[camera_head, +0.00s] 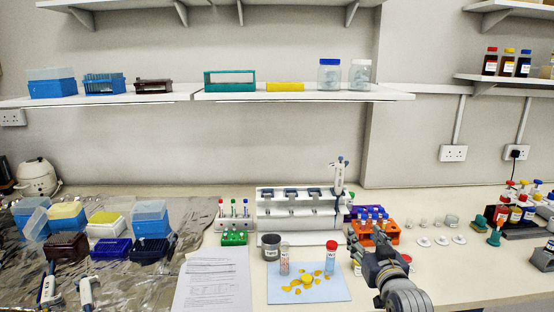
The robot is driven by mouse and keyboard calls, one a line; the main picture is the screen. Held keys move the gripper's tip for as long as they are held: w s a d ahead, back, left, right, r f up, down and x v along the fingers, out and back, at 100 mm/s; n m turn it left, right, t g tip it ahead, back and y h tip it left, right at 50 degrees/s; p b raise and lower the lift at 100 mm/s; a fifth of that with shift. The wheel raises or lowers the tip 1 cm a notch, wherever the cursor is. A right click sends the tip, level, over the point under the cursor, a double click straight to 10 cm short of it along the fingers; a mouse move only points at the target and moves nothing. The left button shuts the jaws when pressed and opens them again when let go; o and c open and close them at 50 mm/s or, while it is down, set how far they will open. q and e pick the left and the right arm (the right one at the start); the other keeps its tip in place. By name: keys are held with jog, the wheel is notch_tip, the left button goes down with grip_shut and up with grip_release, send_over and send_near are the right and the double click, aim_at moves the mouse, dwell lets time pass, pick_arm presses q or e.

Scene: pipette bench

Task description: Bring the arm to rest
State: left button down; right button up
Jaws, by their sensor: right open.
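My right gripper (368,249) shows in the head view at the lower right of the middle, its dark arm coming in from the bottom. It is open, and I see nothing held between its fingers. It is over the bench (460,262), just right of a red-capped vial (332,260) and in front of an orange tube rack (386,238). Its fingertips overlap the rack's front edge in the picture, and I cannot tell whether they touch it. My left gripper is not in view.
A blue mat (335,292) with yellow pieces lies left of the arm. A white pipette stand (290,222) holds one pipette (338,172). Small dishes (458,239) and capped bottles (517,210) stand right. The front right bench is largely clear.

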jog(key=s+a+f+g, duration=0.2)
jog(key=s+f+g, duration=0.4)
jog(key=s+f, duration=1.1)
jog(key=s+f+n+g, duration=0.1)
jog(key=s+f+g, duration=0.35)
jog(key=s, duration=0.85)
jog(key=s+f+g, duration=0.3)
jog(key=s+f, duration=0.2)
jog(key=s, duration=0.8)
notch_tip(320, 180, down, 26)
jog(key=s+g, duration=0.1)
jog(key=s, duration=0.1)
jog(key=s+d+f+g, duration=0.1)
jog(key=s+d+f, duration=0.2)
jog(key=s+f, duration=1.2)
jog(key=shift+s+f+n+h, duration=0.2)
jog(key=shift+s+n+h, duration=0.15)
jog(key=shift+s, duration=0.3)
